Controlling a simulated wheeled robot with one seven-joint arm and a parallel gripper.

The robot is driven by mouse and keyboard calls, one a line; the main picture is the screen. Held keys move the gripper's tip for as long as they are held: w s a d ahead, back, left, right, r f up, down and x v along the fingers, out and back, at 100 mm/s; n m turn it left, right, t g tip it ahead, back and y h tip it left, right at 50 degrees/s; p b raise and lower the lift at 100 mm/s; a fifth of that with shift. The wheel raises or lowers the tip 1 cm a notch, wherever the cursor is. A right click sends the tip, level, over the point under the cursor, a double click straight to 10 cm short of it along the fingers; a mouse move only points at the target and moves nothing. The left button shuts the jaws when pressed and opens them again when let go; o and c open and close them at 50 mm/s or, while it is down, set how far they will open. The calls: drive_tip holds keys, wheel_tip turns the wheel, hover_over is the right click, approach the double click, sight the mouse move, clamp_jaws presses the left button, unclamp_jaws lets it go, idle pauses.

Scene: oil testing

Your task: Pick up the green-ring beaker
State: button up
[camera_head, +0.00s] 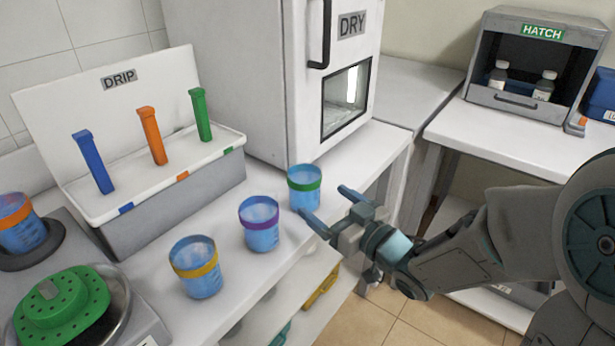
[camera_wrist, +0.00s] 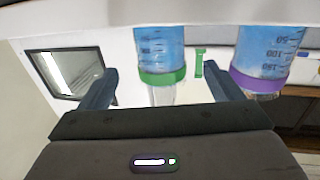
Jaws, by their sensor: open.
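The green-ring beaker (camera_head: 304,188) stands upright on the white counter in front of the DRY cabinet, at the right end of a row of beakers. It is blue and clear with a green band near its rim. My gripper (camera_head: 330,208) is open, just right of and in front of the beaker in the head view. In the wrist view the green-ring beaker (camera_wrist: 161,62) appears upside down, ahead of and between the open fingers (camera_wrist: 168,88). Whether the fingers reach around it is unclear; nothing is held.
The purple-ring beaker (camera_head: 259,224) stands close on the left, and shows beside the right finger in the wrist view (camera_wrist: 266,65). The yellow-ring beaker (camera_head: 197,268) is farther left. The DRY cabinet (camera_head: 275,75) rises behind. The DRIP rack (camera_head: 175,200) is at left.

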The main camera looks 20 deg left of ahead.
sight(314, 196)
drive_tip(key=shift+f+x, duration=0.1)
drive_tip(key=shift+x, duration=1.8)
drive_tip(key=shift+f+x, duration=0.15)
drive_tip(key=shift+x, duration=1.75)
drive_tip(key=shift+s, duration=0.1)
drive_tip(key=c, duration=1.2)
